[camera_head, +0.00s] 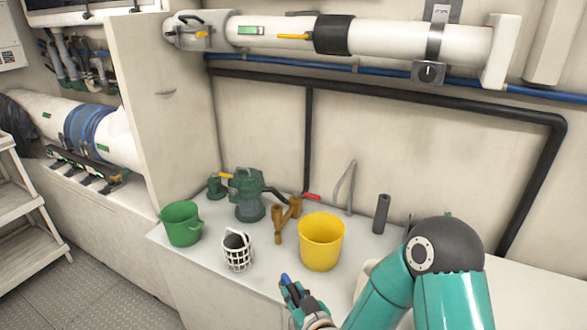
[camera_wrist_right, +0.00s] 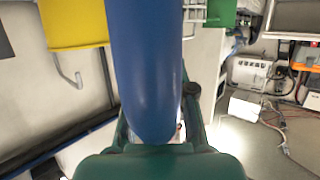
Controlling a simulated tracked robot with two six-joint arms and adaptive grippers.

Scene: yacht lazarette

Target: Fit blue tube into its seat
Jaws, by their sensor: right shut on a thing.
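The blue tube (camera_wrist_right: 145,70) fills the middle of the right wrist view, its rounded near end close to the gripper's palm. Only a small blue tip (camera_head: 286,279) shows in the head view. My right gripper (camera_head: 295,294) is shut on it, near the front edge of the white counter (camera_head: 205,262). In the wrist view a dark finger (camera_wrist_right: 191,103) stands at the tube's right side; the tube hides much of the grip. I cannot make out which part is the tube's seat. My left gripper is not in view.
A yellow bucket (camera_head: 320,243), a white basket (camera_head: 237,252) and a green bucket (camera_head: 182,224) stand on the counter. Behind them are a green pump (camera_head: 248,198), a brown Y-shaped fitting (camera_head: 281,219) and a dark cylinder (camera_head: 382,213). A large white pipe (camera_head: 400,40) runs along the wall above.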

